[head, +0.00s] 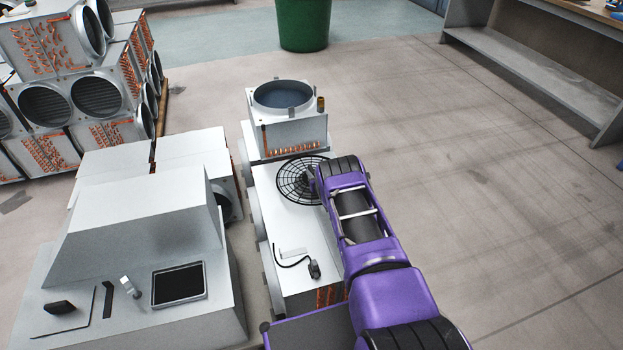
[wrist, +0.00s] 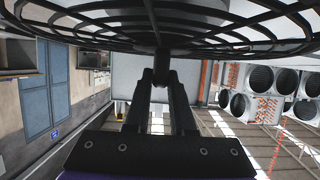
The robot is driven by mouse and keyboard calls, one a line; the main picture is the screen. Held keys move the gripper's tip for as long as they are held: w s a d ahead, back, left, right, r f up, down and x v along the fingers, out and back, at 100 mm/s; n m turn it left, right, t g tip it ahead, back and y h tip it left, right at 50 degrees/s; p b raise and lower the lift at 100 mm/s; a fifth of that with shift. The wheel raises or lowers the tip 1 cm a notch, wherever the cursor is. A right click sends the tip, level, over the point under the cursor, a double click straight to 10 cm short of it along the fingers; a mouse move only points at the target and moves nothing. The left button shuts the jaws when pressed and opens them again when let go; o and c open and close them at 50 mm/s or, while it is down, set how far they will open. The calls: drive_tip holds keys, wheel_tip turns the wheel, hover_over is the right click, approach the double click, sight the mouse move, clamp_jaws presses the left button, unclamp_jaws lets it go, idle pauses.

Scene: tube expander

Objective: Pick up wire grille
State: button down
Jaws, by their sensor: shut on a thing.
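The wire grille (head: 293,183) is a round black fan guard of rings and spokes. In the head view it shows over the far part of the white unit's top, left of my purple arm's end. In the wrist view the grille (wrist: 245,32) fills the top of the picture. My gripper (wrist: 161,77) is shut on a dark part at the grille's middle. In the head view my arm hides the fingers and the grille's right edge. I cannot tell whether the grille touches the white top.
The white unit (head: 290,232) carries a black cable (head: 292,262). A white box with a round opening (head: 287,115) stands just behind the grille. A white console (head: 130,290) with a tablet is at left. Stacked units (head: 85,85) stand at back left. Floor at right is clear.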

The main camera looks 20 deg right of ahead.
sight(313, 173)
drive_tip(key=shift+r, duration=0.1)
wheel_tip(313, 173, up, 10)
drive_tip(key=shift+f+p, duration=0.1)
drive_tip(key=shift+p, duration=1)
